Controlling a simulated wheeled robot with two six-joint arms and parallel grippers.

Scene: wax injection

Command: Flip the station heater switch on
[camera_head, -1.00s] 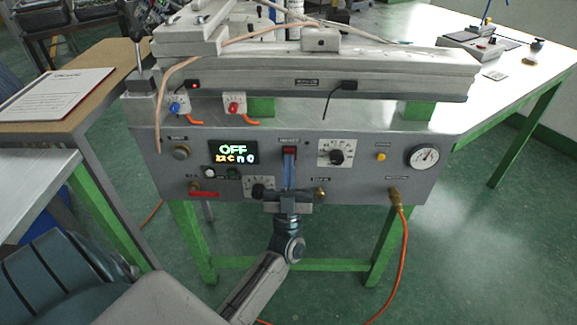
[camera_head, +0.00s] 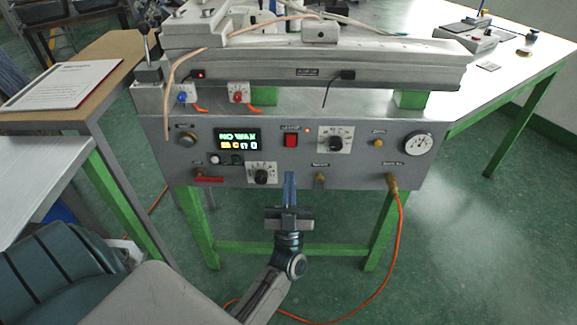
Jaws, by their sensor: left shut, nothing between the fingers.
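The heater switch (camera_head: 291,140) is a red rocker on the grey front panel of the station (camera_head: 350,170), right of the display. A small red light (camera_head: 307,130) glows beside it. The display (camera_head: 237,139) reads "NO WAX" in green, with a smaller line below. My left gripper (camera_head: 290,176) is shut and empty, its fingers pointing up just below the switch and apart from it. My right gripper is not in view.
The panel also carries black knobs (camera_head: 335,144), a pressure gauge (camera_head: 418,144) and an orange hose (camera_head: 398,225). A brown side table with a paper sheet (camera_head: 65,84) stands at left. The floor before the panel is open.

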